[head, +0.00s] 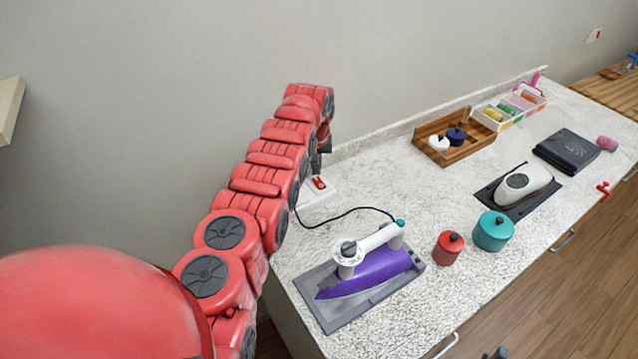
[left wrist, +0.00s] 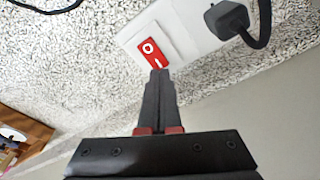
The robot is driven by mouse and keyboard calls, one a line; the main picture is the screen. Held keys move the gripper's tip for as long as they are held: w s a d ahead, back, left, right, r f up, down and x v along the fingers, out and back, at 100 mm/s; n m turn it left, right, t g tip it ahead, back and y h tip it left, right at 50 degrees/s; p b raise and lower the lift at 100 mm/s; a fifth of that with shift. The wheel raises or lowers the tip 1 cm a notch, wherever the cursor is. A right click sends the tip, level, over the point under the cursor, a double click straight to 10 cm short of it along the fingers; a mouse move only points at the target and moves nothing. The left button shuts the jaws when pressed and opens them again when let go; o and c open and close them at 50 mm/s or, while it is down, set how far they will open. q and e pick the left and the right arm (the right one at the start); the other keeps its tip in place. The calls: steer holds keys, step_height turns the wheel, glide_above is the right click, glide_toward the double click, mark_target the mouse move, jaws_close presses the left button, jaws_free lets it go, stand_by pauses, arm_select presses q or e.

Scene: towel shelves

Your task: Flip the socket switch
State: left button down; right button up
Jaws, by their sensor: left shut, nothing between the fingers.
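The socket is a white block (head: 312,199) on the counter against the wall, with a red rocker switch (head: 319,183) on it. In the left wrist view the red switch (left wrist: 152,53) shows white marks and sits on the white socket (left wrist: 190,25). A black plug with a cord (left wrist: 228,20) is in the socket beside the switch. My left gripper (left wrist: 160,75) is shut and empty, its fingertips at the near edge of the switch; I cannot tell whether they touch it. In the head view my left gripper (head: 318,160) is mostly hidden behind my arm. My right gripper is not clearly seen.
A purple iron (head: 365,273) rests on a grey mat, its black cord (head: 345,213) running to the socket. Red (head: 447,250) and teal (head: 493,232) canisters stand to the right. A wooden tray (head: 470,150) lies farther back. The wall is close behind the socket.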

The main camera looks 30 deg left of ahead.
mark_target(317, 179)
arm_select(q)
steer(key=shift+f+b, duration=0.75)
steer(key=shift+f, duration=0.2)
stand_by(0.6)
steer(key=shift+r, duration=0.1)
step_height(317, 179, up, 3)
steer(key=shift+f+p, duration=0.15)
steer(key=shift+p, duration=1.1)
step_height(317, 179, up, 2)
steer(key=shift+r+p, duration=0.1)
steer(key=shift+p, duration=0.3)
steer(key=shift+r, duration=1)
